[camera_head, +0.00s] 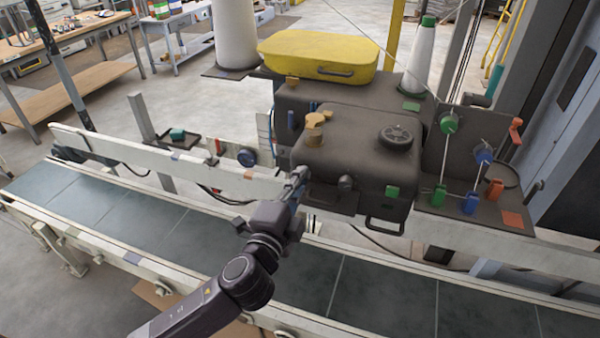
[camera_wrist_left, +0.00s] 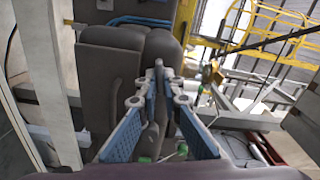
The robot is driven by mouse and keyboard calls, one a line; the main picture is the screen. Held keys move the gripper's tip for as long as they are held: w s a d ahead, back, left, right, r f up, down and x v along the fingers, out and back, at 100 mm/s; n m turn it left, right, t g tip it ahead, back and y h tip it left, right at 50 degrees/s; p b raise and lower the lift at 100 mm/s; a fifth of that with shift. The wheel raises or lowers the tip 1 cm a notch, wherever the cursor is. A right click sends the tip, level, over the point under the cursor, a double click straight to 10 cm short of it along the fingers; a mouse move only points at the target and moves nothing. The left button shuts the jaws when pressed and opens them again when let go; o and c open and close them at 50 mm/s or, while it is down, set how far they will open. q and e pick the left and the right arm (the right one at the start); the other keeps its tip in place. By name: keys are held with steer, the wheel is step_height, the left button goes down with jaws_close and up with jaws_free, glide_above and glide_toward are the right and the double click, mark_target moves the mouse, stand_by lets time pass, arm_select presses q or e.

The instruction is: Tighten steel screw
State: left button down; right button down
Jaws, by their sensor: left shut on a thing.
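My left gripper (camera_head: 298,176) reaches up over the conveyor to the lower left front corner of the dark bagger machine (camera_head: 355,150). In the left wrist view its fingertips (camera_wrist_left: 158,72) are close together against the dark housing. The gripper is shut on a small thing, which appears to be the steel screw. My right gripper is in neither view.
A conveyor belt (camera_head: 130,222) with a pale side rail (camera_head: 170,162) runs below the machine. A handwheel (camera_head: 396,136) and a yellow cover (camera_head: 320,52) sit higher up.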

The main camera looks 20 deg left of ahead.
arm_select(q)
steer(key=shift+m+p, duration=0.5)
steer(key=shift+m, duration=0.6)
steer(key=shift+f, duration=0.1)
steer(key=c, duration=2.1)
jaws_free()
steer(key=s, duration=1.2)
steer(key=shift+a, duration=0.15)
